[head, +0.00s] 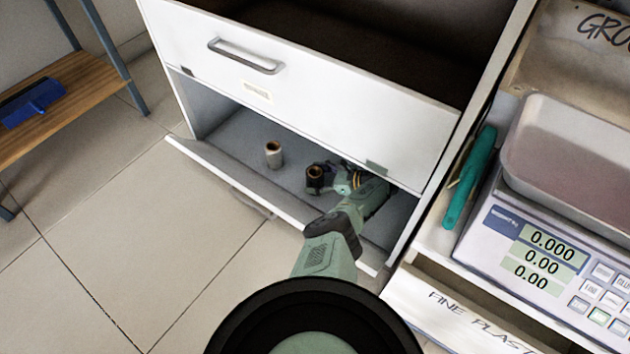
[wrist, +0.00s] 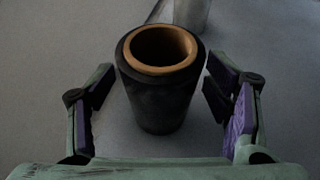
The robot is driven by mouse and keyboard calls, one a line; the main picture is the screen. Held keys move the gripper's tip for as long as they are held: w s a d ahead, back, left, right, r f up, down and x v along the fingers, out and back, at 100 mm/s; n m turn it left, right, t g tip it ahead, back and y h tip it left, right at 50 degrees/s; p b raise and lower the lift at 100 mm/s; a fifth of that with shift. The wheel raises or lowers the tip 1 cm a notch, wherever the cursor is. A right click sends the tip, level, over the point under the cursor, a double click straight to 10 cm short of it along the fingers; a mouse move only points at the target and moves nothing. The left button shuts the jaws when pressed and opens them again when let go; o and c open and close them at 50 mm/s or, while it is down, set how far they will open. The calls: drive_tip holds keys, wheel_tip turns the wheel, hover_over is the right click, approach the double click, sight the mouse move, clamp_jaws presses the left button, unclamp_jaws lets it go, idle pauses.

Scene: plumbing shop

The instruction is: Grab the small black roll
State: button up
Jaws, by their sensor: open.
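The small black roll (head: 315,180) stands upright on the floor of the open lower drawer in the head view. It has a brown inner core. In the wrist view the black roll (wrist: 160,95) stands between the two open fingers of my gripper (wrist: 163,100). Gaps show on both sides of it, so the fingers do not appear to touch it. In the head view my gripper (head: 335,180) is inside the drawer, just right of the roll and partly hidden by my arm.
A pale roll (head: 273,155) stands left of the black one in the lower drawer (head: 235,135); part of it shows in the wrist view (wrist: 192,14). The white upper drawer front (head: 320,90) overhangs them. A scale (head: 540,255) sits on the right. Tiled floor on the left is free.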

drive_tip(key=shift+c, duration=0.2)
drive_tip(key=c, duration=1.3)
